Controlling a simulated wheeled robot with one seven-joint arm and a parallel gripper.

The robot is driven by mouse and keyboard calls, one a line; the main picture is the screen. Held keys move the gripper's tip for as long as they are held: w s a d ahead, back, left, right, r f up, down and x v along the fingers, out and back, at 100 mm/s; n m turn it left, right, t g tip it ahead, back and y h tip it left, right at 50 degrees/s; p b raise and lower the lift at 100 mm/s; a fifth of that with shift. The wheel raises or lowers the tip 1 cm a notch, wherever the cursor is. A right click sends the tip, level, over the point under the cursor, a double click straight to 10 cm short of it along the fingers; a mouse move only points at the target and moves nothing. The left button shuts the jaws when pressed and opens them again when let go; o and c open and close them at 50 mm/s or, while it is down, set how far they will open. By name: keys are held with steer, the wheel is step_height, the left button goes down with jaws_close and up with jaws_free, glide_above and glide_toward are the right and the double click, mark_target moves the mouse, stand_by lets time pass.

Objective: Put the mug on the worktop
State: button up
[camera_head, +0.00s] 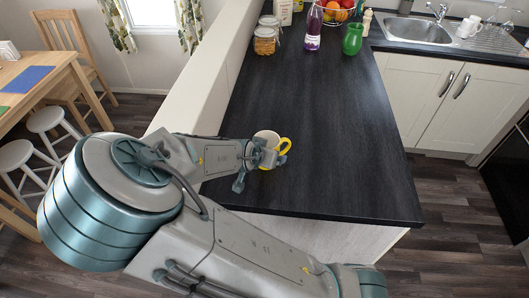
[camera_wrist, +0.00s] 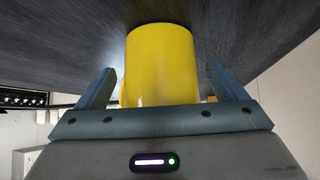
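The mug (camera_head: 267,136) is yellow outside with a pale inside and a yellow handle on its right. It appears upright on the dark worktop (camera_head: 330,130), near the left edge of its front part. My gripper (camera_head: 262,158) is at the mug, partly covering it in the head view. In the wrist view, the yellow mug wall (camera_wrist: 161,60) lies between the two fingers of my gripper (camera_wrist: 161,80), with a visible gap on each side. The fingers are open. The mug's contact with the worktop is not clearly seen.
At the worktop's far end stand glass jars (camera_head: 265,40), a purple bottle (camera_head: 313,28), a green vase (camera_head: 352,38) and a fruit bowl (camera_head: 336,12). A sink (camera_head: 418,30) is at the back right. The worktop's middle is clear. A low wall (camera_head: 215,85) runs along its left side.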

steer(key=shift+r, duration=0.1)
steer(key=shift+s+a+r+p, duration=0.2)
steer(key=shift+s+r+p, duration=0.1)
steer(key=shift+r, duration=0.15)
steer(key=p+v, duration=0.3)
steer(key=v, duration=0.7)
steer(key=shift+s+r, duration=0.2)
steer(key=shift+s, duration=0.1)
